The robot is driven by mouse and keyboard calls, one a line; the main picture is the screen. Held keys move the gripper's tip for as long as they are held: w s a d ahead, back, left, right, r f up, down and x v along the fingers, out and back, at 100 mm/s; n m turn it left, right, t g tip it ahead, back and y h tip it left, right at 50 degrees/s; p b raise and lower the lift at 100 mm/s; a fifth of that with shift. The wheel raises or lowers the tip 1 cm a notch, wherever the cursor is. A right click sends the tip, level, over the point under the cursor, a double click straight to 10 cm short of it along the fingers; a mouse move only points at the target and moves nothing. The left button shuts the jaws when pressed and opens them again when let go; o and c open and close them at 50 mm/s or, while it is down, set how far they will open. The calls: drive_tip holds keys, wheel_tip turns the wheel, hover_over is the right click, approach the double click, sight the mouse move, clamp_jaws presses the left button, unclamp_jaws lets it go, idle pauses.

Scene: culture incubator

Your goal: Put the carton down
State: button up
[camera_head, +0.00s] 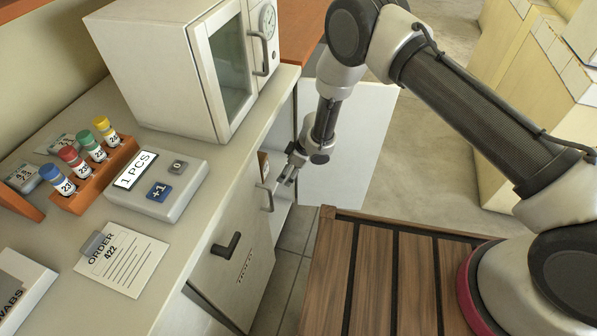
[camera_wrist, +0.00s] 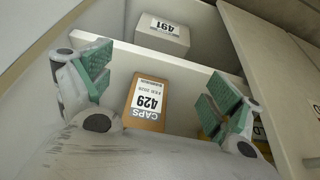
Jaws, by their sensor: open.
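A brown carton (camera_wrist: 150,103) with a white label reading "CAPS 429" shows in the wrist view, in the lower part of a pale cabinet. My gripper (camera_wrist: 158,85) is open, with its green-padded fingers to the left and right of the carton. A gap shows on both sides, and the fingers do not appear to touch it. The carton's lower end is close to the edge of my gripper's body in the picture. In the head view, my gripper (camera_head: 290,172) is at the opening of the cabinet under the counter; much of the inside is hidden there.
A white box (camera_wrist: 163,36) labelled 491 stands in the compartment above. The cabinet's white door (camera_head: 345,150) stands open. On the counter are an incubator (camera_head: 165,65), a rack (camera_head: 90,190) of capped vials, a counter device (camera_head: 165,200) reading "1 PCS" and an order sheet (camera_head: 122,258).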

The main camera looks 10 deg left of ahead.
drive_tip(key=shift+s+d, duration=0.15)
drive_tip(key=shift+d, duration=1.7)
